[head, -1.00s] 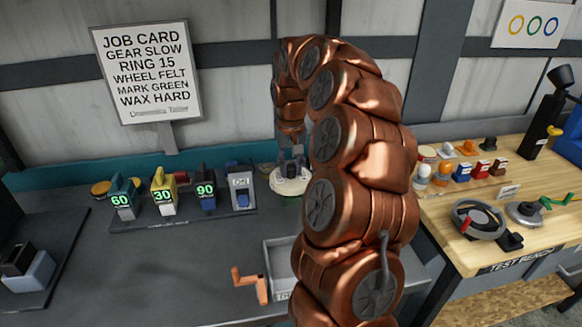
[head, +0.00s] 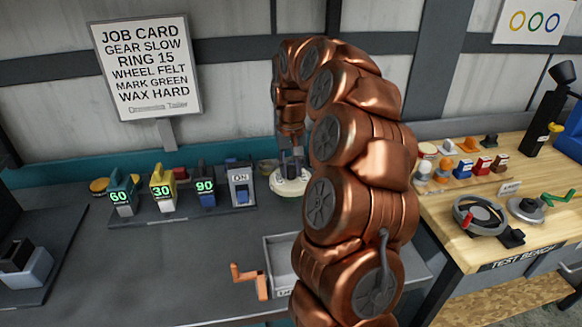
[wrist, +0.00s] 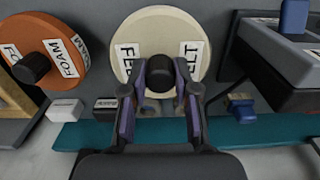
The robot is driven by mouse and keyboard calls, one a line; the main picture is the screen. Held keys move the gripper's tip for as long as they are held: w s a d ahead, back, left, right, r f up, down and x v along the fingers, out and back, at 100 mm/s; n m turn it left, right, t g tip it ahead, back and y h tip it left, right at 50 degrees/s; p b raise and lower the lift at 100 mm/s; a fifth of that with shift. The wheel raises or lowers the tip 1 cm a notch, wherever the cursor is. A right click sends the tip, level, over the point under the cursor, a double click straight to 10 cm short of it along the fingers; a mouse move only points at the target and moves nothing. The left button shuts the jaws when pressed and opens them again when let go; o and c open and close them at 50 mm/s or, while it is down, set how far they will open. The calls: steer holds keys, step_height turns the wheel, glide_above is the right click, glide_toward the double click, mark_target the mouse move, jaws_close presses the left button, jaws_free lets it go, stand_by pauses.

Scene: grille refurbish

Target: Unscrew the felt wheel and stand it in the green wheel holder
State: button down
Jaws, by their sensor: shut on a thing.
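The felt wheel (wrist: 158,20) is a cream disc with a white FELT label and a dark central hub (wrist: 160,72). It fills the upper middle of the wrist view. In the head view the felt wheel (head: 287,190) lies flat at the back of the dark bench, partly behind my arm. My gripper (wrist: 160,92) is shut on the wheel's hub, one finger on each side; in the head view my gripper (head: 291,166) points down onto the wheel. What the wheel sits on is hidden. I cannot make out the green wheel holder in either view.
An orange foam wheel (wrist: 38,45) is close left of the felt wheel in the wrist view. An ON switch box (head: 241,186) and coloured units marked 60, 30 and 90 (head: 206,188) stand left of it. A grey tray (head: 281,252) and orange crank (head: 250,281) are in front.

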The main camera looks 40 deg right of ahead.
mark_target(291, 169)
steer(key=shift+f+b, duration=0.45)
steer(key=shift+f, duration=0.35)
steer(key=c, duration=0.8)
jaws_free()
step_height(291, 169, up, 12)
steer(key=shift+f, duration=0.1)
stand_by(0.9)
